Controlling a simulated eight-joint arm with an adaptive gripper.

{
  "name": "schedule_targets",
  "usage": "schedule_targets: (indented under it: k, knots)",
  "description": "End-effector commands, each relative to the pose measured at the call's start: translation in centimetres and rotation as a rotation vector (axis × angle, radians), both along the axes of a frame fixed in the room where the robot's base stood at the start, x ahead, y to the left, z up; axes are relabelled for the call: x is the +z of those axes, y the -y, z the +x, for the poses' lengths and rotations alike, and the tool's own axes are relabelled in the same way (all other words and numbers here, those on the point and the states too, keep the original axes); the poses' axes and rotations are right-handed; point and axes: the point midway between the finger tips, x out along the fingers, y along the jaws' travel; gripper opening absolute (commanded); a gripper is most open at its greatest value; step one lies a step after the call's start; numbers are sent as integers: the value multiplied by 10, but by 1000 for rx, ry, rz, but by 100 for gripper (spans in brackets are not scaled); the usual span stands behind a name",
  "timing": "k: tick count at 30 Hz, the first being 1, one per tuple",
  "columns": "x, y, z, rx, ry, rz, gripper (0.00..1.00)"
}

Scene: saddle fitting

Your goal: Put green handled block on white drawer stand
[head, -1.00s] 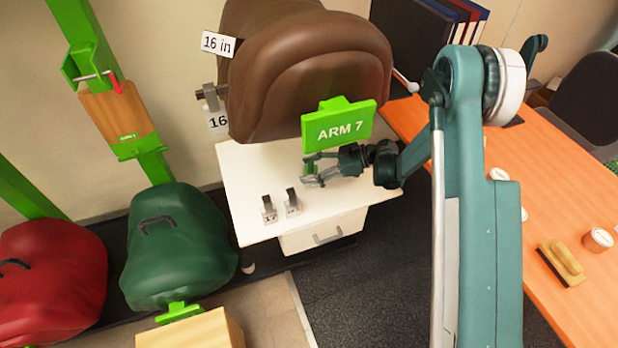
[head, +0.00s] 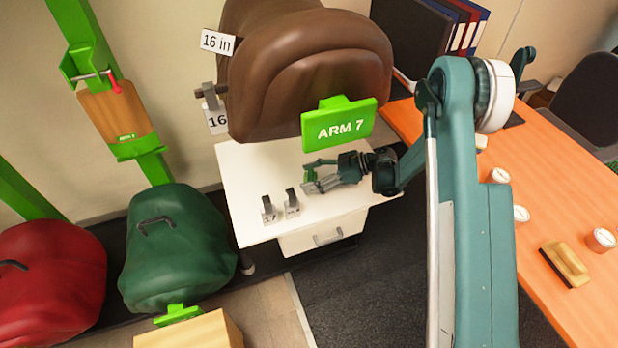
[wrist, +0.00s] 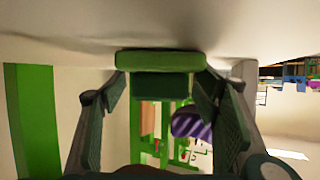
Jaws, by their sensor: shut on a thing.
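My gripper (head: 316,178) is shut on the green handled block (head: 310,174), low over the rear right part of the white drawer stand's top (head: 250,175). In the wrist view the block (wrist: 160,62) shows as a wide green bar with a narrower green part between my two fingers (wrist: 160,88). The pale surface close to the bar there is shaded. I cannot tell whether the block touches the stand top. My fingers hide part of the block in the head view.
Two grey blocks with number tags (head: 269,209) (head: 292,203) stand on the stand top, left of my gripper. The brown saddle (head: 310,70) and green ARM 7 sign (head: 339,122) hang just above and behind. An orange table (head: 545,200) is at the right.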

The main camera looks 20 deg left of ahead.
Motion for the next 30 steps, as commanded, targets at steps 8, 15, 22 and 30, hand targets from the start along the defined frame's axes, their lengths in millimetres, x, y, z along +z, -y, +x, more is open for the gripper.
schedule_targets:
  k: [8,15,22,30]
  knots:
    - [-2,0,0,0,0,0,75]
    - [-2,0,0,0,0,0,75]
    - [2,2,1,-1,0,0,75]
    - [14,27,12,-2,0,0,75]
